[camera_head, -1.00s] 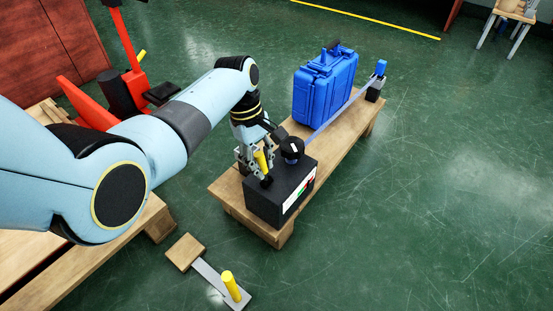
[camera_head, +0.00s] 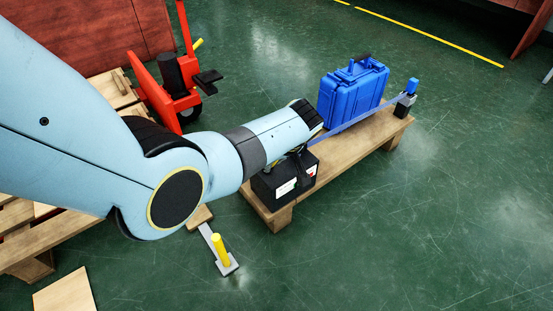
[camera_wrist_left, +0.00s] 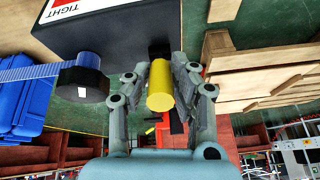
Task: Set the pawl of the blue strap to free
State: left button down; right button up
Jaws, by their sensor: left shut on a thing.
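The black ratchet box (camera_head: 268,190) sits on the near end of a wooden bench. Its label shows white, red and green, and part of it reads TIGHT in the left wrist view. The blue strap (camera_head: 350,123) runs from a black knob (camera_wrist_left: 82,80) on the box to a far post. My left gripper (camera_wrist_left: 160,80) is shut on the yellow pawl handle (camera_wrist_left: 160,98), with a finger on each side of it. In the head view my arm hides most of this gripper and the handle. My right gripper is not in view.
A blue case (camera_head: 350,95) stands on the bench (camera_head: 345,155) beside the strap. The blue-topped post (camera_head: 411,88) is at the far end. A yellow-handled floor pedal (camera_head: 221,250) lies below left. A red pallet truck (camera_head: 170,90) stands behind. Green floor at right is clear.

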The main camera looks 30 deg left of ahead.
pick_arm(q)
jog(key=shift+s+d+f+y, duration=0.1)
jog(key=shift+y, duration=0.2)
jog(key=c, duration=1.1)
grip_release()
jog(key=v, duration=0.7)
jog(key=shift+d, duration=0.1)
